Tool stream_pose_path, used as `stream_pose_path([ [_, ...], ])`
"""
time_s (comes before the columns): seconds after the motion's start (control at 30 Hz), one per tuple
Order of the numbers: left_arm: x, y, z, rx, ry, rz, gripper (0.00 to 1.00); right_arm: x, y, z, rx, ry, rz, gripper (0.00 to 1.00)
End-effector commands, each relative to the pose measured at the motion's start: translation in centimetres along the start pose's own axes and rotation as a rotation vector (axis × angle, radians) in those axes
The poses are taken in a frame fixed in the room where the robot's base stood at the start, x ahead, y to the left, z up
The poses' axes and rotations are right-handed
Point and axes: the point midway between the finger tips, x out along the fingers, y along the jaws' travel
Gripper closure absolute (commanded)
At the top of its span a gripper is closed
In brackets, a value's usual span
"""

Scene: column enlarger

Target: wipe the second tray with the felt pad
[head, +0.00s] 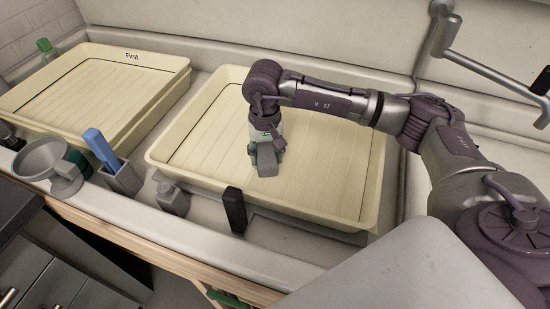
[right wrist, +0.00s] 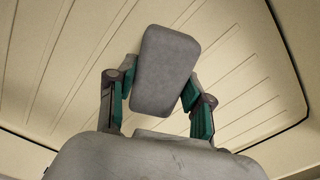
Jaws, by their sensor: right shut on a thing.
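The second tray (head: 330,185) is the cream, ribbed tray in the middle of the head view; its label is not in view. Its ribbed floor fills the right wrist view (right wrist: 60,70). My right gripper (head: 266,150) is over the inside of this tray, left of its middle. It is shut on a grey, block-shaped felt pad (head: 267,162). In the right wrist view the pad (right wrist: 164,68) sits tilted between the green-lined fingers. I cannot tell whether the pad touches the tray floor. My left gripper is not in view.
A tray marked "First" (head: 132,57) lies at the left. A metal pipe (head: 490,72) juts in at upper right.

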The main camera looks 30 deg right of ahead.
Motion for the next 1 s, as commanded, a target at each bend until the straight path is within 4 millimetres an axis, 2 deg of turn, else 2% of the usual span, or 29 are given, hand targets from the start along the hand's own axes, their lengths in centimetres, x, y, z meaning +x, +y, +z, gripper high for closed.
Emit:
stream_pose_path([
  [0.43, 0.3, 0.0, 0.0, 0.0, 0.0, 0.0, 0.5, 0.1, -0.5, -0.2, 0.0, -0.001, 0.0, 0.77],
  [1.0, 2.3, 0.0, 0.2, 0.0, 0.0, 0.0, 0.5, 0.1, -4.5, -2.2, 0.0, -0.001, 0.0, 0.77],
])
